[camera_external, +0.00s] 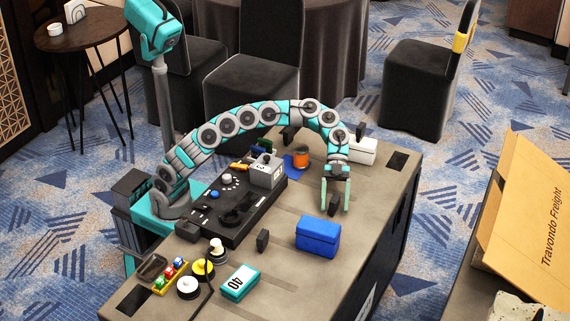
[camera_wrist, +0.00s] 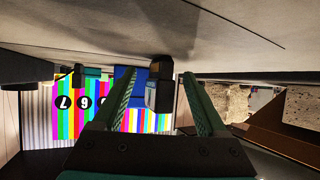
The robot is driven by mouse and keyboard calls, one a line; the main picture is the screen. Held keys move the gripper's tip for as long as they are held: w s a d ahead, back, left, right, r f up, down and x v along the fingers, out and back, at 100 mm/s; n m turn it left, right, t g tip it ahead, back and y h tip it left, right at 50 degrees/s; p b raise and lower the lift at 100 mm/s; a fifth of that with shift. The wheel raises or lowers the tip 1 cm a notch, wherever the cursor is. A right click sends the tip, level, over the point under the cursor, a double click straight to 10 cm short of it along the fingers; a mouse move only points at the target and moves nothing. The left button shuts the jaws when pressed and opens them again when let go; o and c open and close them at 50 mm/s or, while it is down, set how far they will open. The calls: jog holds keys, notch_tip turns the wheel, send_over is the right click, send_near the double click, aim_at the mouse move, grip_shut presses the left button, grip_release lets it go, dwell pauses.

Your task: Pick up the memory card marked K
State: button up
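I cannot make out a letter K on anything in either view. My gripper (camera_external: 336,197) points down over the right part of the table, its two teal fingers apart. A small dark block (camera_external: 333,206) shows between or just behind the fingertips. In the wrist view my open gripper (camera_wrist: 160,78) has a dark grey block (camera_wrist: 158,92) in the gap, and I see no finger touching it. Another small dark block (camera_external: 262,240) stands left of the blue box (camera_external: 318,238). Whether either block is the memory card I cannot tell.
A black console (camera_external: 232,213) with a grey box (camera_external: 266,171) lies left of my gripper. An orange cup (camera_external: 301,157) and a white box (camera_external: 362,150) stand behind it. A colour-striped screen (camera_wrist: 85,103) shows in the wrist view.

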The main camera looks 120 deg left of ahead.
grip_shut()
dwell(0.4)
dwell(0.4)
